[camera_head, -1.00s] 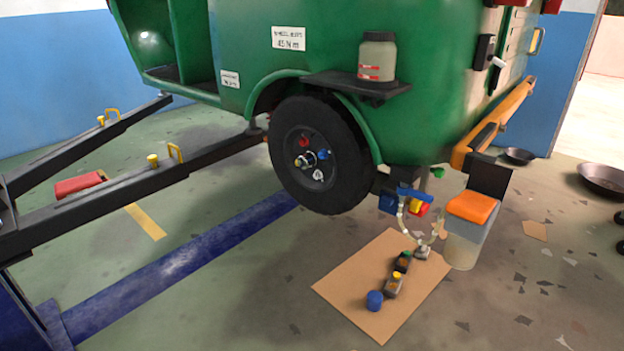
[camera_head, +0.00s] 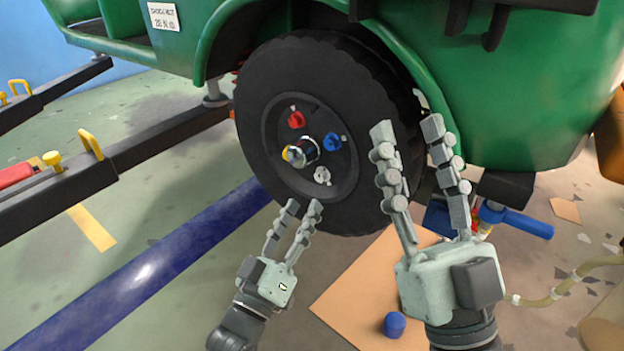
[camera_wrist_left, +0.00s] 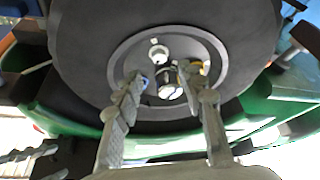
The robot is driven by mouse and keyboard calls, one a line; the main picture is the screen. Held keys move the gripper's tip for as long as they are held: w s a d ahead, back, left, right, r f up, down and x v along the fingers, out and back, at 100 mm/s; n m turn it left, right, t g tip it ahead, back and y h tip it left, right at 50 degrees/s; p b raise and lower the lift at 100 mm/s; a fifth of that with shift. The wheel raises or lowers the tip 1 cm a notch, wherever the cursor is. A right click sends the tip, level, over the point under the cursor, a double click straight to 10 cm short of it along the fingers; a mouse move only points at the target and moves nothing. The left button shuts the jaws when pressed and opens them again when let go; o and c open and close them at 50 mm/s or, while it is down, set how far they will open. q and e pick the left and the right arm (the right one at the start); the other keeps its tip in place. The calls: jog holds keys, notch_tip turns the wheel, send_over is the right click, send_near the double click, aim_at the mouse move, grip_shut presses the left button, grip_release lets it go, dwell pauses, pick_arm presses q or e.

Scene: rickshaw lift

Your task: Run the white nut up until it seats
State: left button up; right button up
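The white nut (camera_head: 322,176) is on the lower part of the wheel hub, below the central shiny hub cap (camera_head: 302,151). It shows in the left wrist view (camera_wrist_left: 157,52) above the cap, beyond my fingertips. How far it is threaded cannot be told. My left gripper (camera_head: 305,206) is open, its fingertips just below the white nut in the head view and apart from it. In the left wrist view the left gripper (camera_wrist_left: 162,76) has a clear gap between its fingers. My right gripper (camera_head: 408,128) is open and empty, raised in front of the tyre's right side.
Red (camera_head: 296,120), blue (camera_head: 332,141) and yellow (camera_head: 287,154) nuts sit around the hub of the black wheel (camera_head: 268,92). The green body (camera_head: 490,95) overhangs it. A cardboard sheet (camera_head: 350,293) with a blue cap (camera_head: 394,324) lies below. A blue-handled tool (camera_head: 524,224) is at right.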

aim_at(319, 178)
pick_arm(q)
jog(key=x, duration=0.6)
jog(key=shift+w+d+r, duration=0.15)
jog(key=shift+w+r, duration=0.05)
jog(key=shift+w, duration=0.1)
